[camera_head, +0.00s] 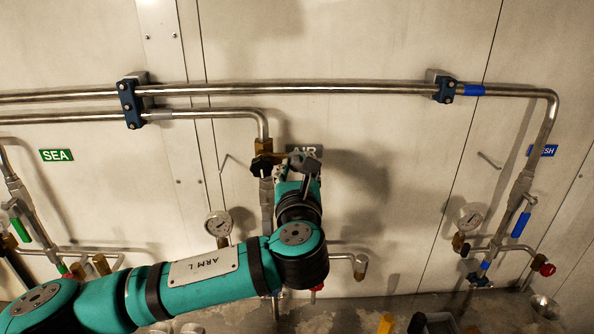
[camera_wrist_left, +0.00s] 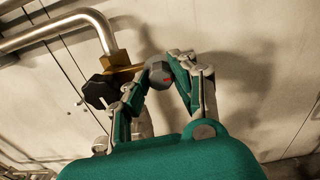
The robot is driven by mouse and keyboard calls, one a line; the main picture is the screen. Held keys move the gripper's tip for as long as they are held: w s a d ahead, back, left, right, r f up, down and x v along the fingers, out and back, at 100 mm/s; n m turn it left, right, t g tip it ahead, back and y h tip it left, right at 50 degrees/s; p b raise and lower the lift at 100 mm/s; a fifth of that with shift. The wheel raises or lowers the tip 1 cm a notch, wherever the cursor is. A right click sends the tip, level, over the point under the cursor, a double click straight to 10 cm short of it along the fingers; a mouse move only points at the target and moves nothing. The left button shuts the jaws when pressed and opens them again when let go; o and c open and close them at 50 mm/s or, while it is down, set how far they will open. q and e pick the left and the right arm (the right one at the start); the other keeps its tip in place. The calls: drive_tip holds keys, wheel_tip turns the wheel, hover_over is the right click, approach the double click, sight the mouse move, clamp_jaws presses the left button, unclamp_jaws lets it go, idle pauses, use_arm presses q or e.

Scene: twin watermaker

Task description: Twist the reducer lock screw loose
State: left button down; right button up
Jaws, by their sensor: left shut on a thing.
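The brass reducer (camera_head: 263,146) sits at the lower end of the bent steel pipe in the middle of the wall. It shows in the left wrist view (camera_wrist_left: 117,62) with a black knob (camera_wrist_left: 100,91) at its left. A grey lock screw (camera_wrist_left: 158,72) with a red mark sticks out from its brass side arm. My left gripper (camera_head: 297,164) is at the reducer's right side, its fingers on either side of the screw and shut on it. In the head view the gripper mostly hides the screw. My right gripper is not in view.
Steel pipes (camera_head: 300,88) run along the wall above my left arm, held by blue clamps (camera_head: 131,103). A pressure gauge (camera_head: 218,223) is left of my wrist, another (camera_head: 470,217) far right. A green SEA sign (camera_head: 56,155) is at left. The wall right of the gripper is mostly clear.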

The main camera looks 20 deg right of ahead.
use_arm(q)
drive_tip(key=n+b, duration=0.3)
drive_tip(key=shift+f+n+b, duration=0.25)
drive_tip(key=shift+n+b, duration=0.05)
drive_tip(key=shift+n, duration=0.1)
drive_tip(key=n+b, duration=0.3)
drive_tip(key=n, duration=0.1)
drive_tip(key=shift+n, duration=0.3)
drive_tip(key=n+b, duration=0.2)
drive_tip(key=n, duration=0.2)
drive_tip(key=shift+a+n+b, duration=0.1)
drive_tip(key=shift+n+b, duration=0.2)
drive_tip(key=shift+r+n+b, duration=0.1)
drive_tip(key=shift+n+b, duration=0.7)
drive_tip(key=shift+n, duration=1.3)
drive_tip(key=c, duration=1.1)
unclamp_jaws()
